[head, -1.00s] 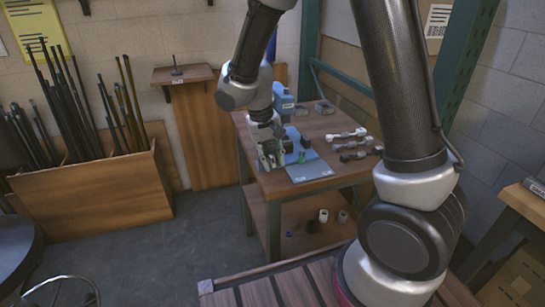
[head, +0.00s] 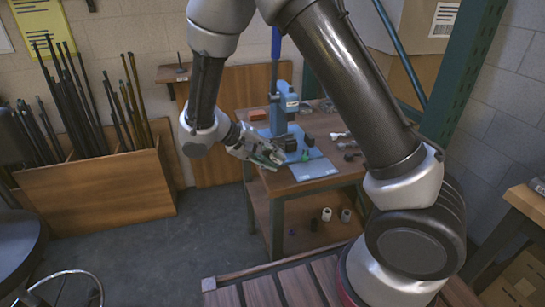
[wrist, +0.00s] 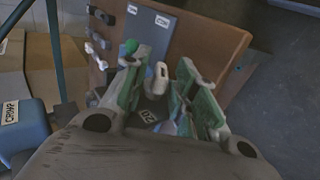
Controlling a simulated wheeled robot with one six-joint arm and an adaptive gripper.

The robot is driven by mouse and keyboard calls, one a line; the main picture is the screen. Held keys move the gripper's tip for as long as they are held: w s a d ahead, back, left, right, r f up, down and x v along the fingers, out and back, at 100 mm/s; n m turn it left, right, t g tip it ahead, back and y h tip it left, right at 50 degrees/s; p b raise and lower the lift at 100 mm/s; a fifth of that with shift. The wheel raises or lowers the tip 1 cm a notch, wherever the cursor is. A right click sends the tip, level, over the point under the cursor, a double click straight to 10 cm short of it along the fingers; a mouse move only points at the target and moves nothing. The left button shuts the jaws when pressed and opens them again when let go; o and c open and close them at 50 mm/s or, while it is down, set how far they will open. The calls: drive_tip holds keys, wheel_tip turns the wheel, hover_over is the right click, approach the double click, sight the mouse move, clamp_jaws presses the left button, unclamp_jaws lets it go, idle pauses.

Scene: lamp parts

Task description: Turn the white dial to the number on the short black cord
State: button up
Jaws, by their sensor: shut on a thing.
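My gripper (head: 272,158) is low over the left part of the small table, tilted, left of the blue press. In the wrist view its two green-padded fingers (wrist: 160,85) stand apart with a dark thing (wrist: 150,104) between them. This dark thing bears a small white label that seems to read 20. I cannot tell whether it is the short black cord. A small white piece (wrist: 160,73) shows between the fingertips; I cannot tell whether it is the white dial. I cannot make out the dial surely in the head view.
The blue press (head: 284,108), marked CRIMP in the wrist view (wrist: 22,125), stands on the table. A grey-blue mat (head: 315,169) lies at its front. White spools (head: 326,214) stand on the lower shelf. A wooden bin of rods (head: 95,195) stands left. The floor between is clear.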

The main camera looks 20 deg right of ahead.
idle(0.5)
drive_tip(key=o, duration=0.7)
drive_tip(key=v, duration=1.2)
drive_tip(key=shift+a+f, duration=0.1)
drive_tip(key=shift+f, duration=0.05)
